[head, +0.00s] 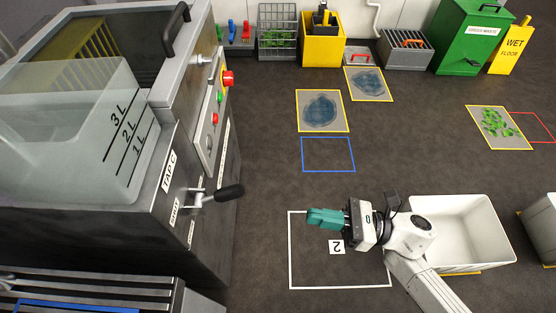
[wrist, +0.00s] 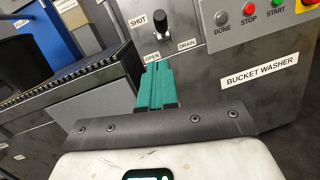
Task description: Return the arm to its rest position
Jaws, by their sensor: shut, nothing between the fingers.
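My gripper (head: 312,217) has teal fingers that are shut with nothing between them. In the head view it reaches left from my white arm, above the floor and the white outlined square (head: 291,262) marked 2. In the wrist view the closed teal fingers (wrist: 157,72) point toward the front of the grey machine labelled BUCKET WASHER (wrist: 215,98). The fingers are apart from the machine in the head view. No tulips show clearly in either view.
The grey machine (head: 222,150) with a tap lever (head: 228,193) and a clear tank (head: 70,130) stands at left. A white bin (head: 487,225) is right of my arm. Blue (head: 328,154) and yellow (head: 322,111) floor squares lie beyond. A green waste box (head: 470,38) stands at back right. The middle floor is clear.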

